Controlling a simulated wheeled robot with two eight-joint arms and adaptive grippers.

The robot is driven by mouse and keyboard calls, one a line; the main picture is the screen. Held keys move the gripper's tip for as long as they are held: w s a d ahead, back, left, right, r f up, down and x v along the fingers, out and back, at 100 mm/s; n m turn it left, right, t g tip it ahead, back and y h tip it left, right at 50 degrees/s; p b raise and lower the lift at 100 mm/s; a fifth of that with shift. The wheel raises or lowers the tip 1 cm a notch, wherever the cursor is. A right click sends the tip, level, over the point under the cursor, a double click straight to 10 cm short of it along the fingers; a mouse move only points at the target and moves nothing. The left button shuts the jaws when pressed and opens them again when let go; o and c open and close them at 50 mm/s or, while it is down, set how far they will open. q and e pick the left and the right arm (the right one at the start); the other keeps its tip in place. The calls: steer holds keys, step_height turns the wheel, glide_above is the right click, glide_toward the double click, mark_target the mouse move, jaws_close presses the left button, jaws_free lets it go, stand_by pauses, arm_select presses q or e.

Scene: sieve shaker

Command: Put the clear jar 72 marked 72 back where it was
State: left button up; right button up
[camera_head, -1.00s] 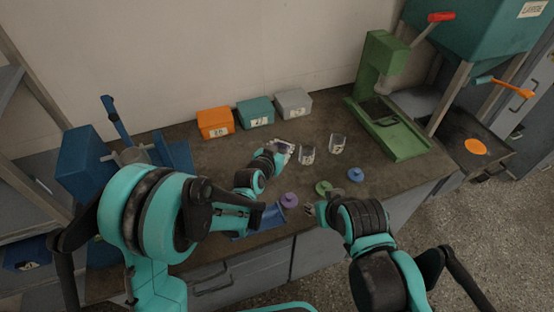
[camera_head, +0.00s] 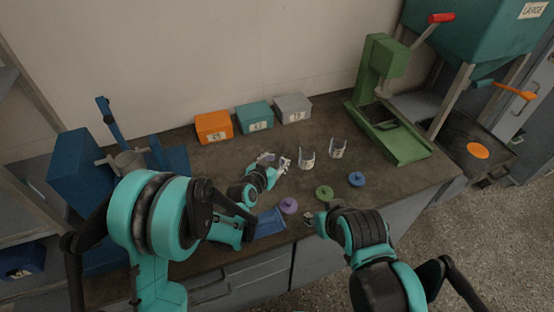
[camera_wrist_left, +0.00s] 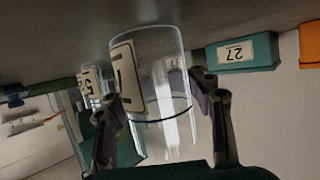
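My left gripper (camera_head: 277,163) is low over the bench, left of two other clear jars. In the left wrist view its fingers (camera_wrist_left: 160,112) close in on both sides of a clear jar (camera_wrist_left: 150,60). A 7 shows on that jar's label; the rest of the label is turned out of sight. In the head view the gripper mostly hides this jar, and I cannot tell whether it touches the bench. My right gripper (camera_head: 311,217) is by the bench's front edge, near the green lid; its fingers are too small to read.
Clear jars stand to the right, one near (camera_head: 307,161) and one farther (camera_head: 338,149). Purple (camera_head: 289,205), green (camera_head: 324,192) and blue (camera_head: 356,179) lids lie in front. Orange (camera_head: 213,127), teal (camera_head: 254,117) and grey (camera_head: 293,108) boxes line the wall. A green press (camera_head: 400,147) stands right.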

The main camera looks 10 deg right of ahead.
arm_select(q)
steer(key=shift+r, duration=0.1)
steer(key=shift+s+a+r, duration=0.15)
steer(key=shift+s+r, duration=0.05)
steer(key=p+v, duration=0.3)
steer(key=v, duration=0.7)
steer(key=shift+s+a+r, duration=0.1)
steer(key=shift+s+a, duration=0.05)
steer(key=shift+s, duration=0.2)
steer(key=shift+s+a+r, duration=0.15)
steer(key=shift+s+a, duration=0.05)
steer(key=shift+s, duration=0.1)
steer(key=s+a+r+n+g+y, duration=0.1)
steer(key=s+a+r+n+y, duration=0.1)
steer(key=s+a, duration=0.4)
steer(key=s+a+r+n+g+y, duration=0.2)
steer(key=s+a, duration=0.4)
steer(key=a, duration=0.3)
steer(key=s+a+r+n+g+y, duration=0.1)
steer(key=s+a+r+n+y, duration=0.1)
steer(key=s+a, duration=0.4)
steer(key=shift+s+a+r+n+y, duration=0.2)
steer(key=shift+a+r+y, duration=0.05)
steer(key=shift+a+y, duration=0.25)
steer(key=shift+s+a+r+n+y, duration=0.2)
steer(key=shift+a+y, duration=0.2)
steer(key=shift+a, duration=0.2)
